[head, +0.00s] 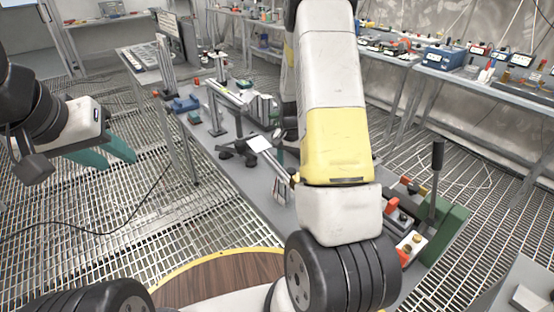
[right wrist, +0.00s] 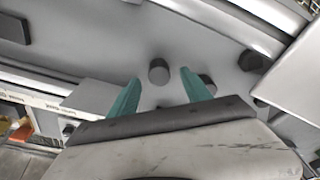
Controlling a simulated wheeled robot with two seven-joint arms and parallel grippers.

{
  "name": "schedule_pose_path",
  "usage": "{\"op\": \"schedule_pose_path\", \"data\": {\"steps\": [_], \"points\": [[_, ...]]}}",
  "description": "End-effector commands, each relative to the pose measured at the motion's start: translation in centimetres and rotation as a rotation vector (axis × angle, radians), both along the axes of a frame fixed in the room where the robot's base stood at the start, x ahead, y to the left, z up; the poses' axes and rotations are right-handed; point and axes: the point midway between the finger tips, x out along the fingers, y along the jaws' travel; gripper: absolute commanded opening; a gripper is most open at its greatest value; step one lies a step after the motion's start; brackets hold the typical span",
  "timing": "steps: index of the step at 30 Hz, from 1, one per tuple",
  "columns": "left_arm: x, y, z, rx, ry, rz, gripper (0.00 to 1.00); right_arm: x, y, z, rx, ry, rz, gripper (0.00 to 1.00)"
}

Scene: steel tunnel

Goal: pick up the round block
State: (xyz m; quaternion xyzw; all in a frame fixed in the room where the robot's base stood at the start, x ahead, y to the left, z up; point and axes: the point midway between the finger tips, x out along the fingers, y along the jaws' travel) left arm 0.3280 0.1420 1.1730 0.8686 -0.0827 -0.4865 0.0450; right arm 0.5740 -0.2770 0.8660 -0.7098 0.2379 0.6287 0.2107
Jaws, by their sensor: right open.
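In the right wrist view a dark grey round block (right wrist: 158,70) stands on a grey surface, just beyond the fingertips and between them in the picture. My right gripper (right wrist: 160,80) is open, with its two teal fingers apart and nothing between them. I cannot tell how far the block is from the tips. In the head view my right arm hides the right gripper and the round block. My left gripper (head: 121,160) hangs over the floor grating at the left, its two teal fingers slightly apart and empty.
Another dark round piece (right wrist: 208,84) is partly behind the right-hand finger, and a dark piece (right wrist: 250,61) lies further right. A dark block (right wrist: 14,27) is at upper left. In the head view a long grey bench (head: 240,178) carries fixtures, with a green machine (head: 447,222) at its near end.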

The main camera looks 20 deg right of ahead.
Motion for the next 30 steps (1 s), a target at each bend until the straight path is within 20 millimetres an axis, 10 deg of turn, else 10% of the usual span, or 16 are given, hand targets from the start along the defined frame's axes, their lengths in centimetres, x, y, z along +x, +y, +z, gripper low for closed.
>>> {"op": "schedule_pose_path", "data": {"steps": [14,23,30], "points": [[0.0,0.0,0.0,0.0,0.0,0.0,0.36,0.2,-0.2,-3.1,0.0,0.0,0.0,0.57],[0.0,0.0,0.0,0.0,0.0,0.0,0.36,0.2,-0.2,-3.1,0.0,0.0,0.001,0.0],[0.0,0.0,0.0,0.0,0.0,0.0,0.36,0.2,-0.2,-3.1,0.0,0.0,0.0,0.0]]}}
